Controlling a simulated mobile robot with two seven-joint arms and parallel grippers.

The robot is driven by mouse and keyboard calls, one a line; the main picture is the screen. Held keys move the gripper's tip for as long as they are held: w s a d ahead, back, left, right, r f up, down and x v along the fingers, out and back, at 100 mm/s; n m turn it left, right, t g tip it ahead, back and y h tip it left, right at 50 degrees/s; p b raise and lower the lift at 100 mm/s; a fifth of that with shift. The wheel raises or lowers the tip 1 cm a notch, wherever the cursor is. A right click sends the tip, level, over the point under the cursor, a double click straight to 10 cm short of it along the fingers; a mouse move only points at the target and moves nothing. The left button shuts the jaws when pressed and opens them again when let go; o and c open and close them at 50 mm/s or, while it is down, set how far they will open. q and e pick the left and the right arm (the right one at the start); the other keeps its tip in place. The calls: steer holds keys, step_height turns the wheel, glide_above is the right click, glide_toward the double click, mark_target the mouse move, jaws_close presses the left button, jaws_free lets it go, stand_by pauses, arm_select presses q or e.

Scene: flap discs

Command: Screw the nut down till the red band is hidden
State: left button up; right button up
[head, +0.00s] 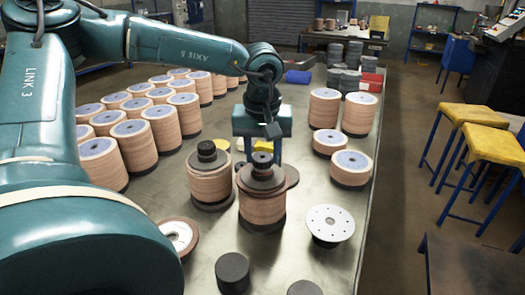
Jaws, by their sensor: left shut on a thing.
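My left gripper (263,157) comes down from above with its blue fingers on either side of a dark nut (262,160), shut on it. The nut sits on top of a stack of tan flap discs (262,208) with a dark plate (262,180) on it. No red band shows; the nut and gripper may cover it. A second disc stack (208,185) with a dark knob on top stands just to the left. My right gripper is not in view.
Rows of disc stacks (135,147) fill the table's left side; more (350,168) stand at right. A white-faced disc (330,223) lies front right, a dark puck (232,271) in front. Grey and red cylinders (370,82) are at the back. Yellow stools (478,115) stand beyond the right edge.

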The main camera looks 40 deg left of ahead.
arm_select(q)
steer(key=shift+f+b, duration=0.3)
steer(key=shift+b, duration=0.05)
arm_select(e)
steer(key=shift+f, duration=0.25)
arm_select(q)
steer(key=o, duration=1.1)
steer(key=shift+c, duration=0.2)
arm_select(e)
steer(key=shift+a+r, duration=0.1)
arm_select(q)
steer(key=shift+r, duration=0.35)
step_height(320, 180, up, 12)
steer(key=s+d, duration=0.1)
steer(key=shift+s+f, duration=0.15)
steer(key=shift+s, duration=0.05)
steer(key=shift+d+r, duration=0.15)
steer(key=shift+r, duration=0.2)
steer(key=shift+c, duration=0.4)
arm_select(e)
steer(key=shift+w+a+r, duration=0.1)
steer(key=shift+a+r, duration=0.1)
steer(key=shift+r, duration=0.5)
